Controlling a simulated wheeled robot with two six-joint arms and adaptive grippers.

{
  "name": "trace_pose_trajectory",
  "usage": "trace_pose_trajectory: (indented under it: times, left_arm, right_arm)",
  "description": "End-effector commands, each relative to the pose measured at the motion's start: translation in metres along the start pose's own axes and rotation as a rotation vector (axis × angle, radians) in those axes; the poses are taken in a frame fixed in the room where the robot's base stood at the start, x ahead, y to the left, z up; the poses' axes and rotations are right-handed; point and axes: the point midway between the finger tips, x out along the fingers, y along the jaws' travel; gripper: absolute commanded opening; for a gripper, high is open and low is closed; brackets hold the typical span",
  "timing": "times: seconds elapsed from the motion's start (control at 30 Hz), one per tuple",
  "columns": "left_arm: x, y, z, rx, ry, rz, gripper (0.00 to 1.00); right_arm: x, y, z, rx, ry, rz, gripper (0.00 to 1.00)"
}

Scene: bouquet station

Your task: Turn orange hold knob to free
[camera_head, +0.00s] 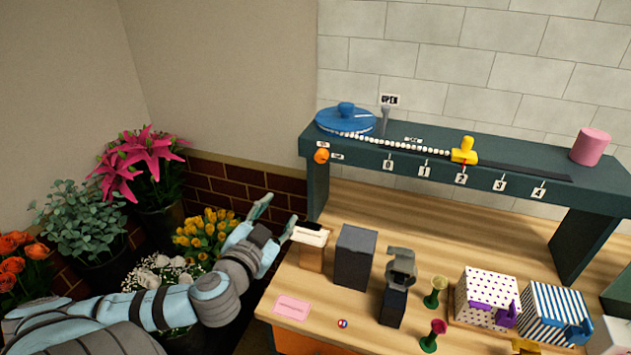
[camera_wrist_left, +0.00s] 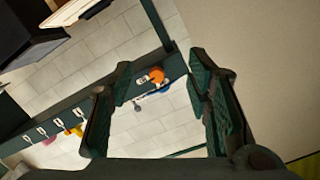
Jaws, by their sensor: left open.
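The orange hold knob (camera_head: 321,156) sits on the front left end of the dark green raised shelf (camera_head: 480,170), with small white labels beside it. In the left wrist view the knob (camera_wrist_left: 157,75) shows between my open fingers, some distance beyond them. My left gripper (camera_head: 275,218) is open and empty, below and left of the knob, near the left end of the wooden table. It also shows in the left wrist view (camera_wrist_left: 160,80). The knob's exact pointing direction is too small to tell. My right gripper is not in view.
On the shelf are a blue disc (camera_head: 345,121), a string of white beads, a yellow slider (camera_head: 464,152) and a pink cylinder (camera_head: 590,147). A wooden block (camera_head: 312,255) and a dark box (camera_head: 355,257) stand near my gripper. Flower buckets with yellow tulips (camera_head: 205,235) stand at left.

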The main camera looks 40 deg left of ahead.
Motion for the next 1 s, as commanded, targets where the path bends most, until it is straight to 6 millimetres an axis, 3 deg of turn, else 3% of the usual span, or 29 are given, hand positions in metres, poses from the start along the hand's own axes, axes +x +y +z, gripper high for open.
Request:
trace_pose_trajectory:
  times: [0.03,0.13,0.33,0.6,0.7,1.0]
  left_arm:
    - [0.002,-0.002,-0.023,0.008,0.073,0.014,0.45]
    - [0.005,-0.002,-0.050,0.002,0.159,0.036,0.45]
    - [0.036,-0.001,-0.056,-0.010,0.172,0.033,0.45]
    - [0.113,0.001,-0.072,-0.012,0.164,0.037,0.45]
    - [0.132,0.001,-0.074,-0.008,0.165,0.038,0.45]
    - [0.146,0.003,-0.075,-0.001,0.165,0.040,0.45]
  right_arm:
    - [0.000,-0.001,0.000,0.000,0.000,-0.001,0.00]
    - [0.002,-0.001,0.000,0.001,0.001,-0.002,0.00]
    - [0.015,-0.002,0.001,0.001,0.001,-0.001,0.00]
    - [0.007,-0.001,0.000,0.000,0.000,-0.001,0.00]
    - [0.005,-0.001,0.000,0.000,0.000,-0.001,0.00]
    - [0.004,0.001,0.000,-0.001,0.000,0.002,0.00]
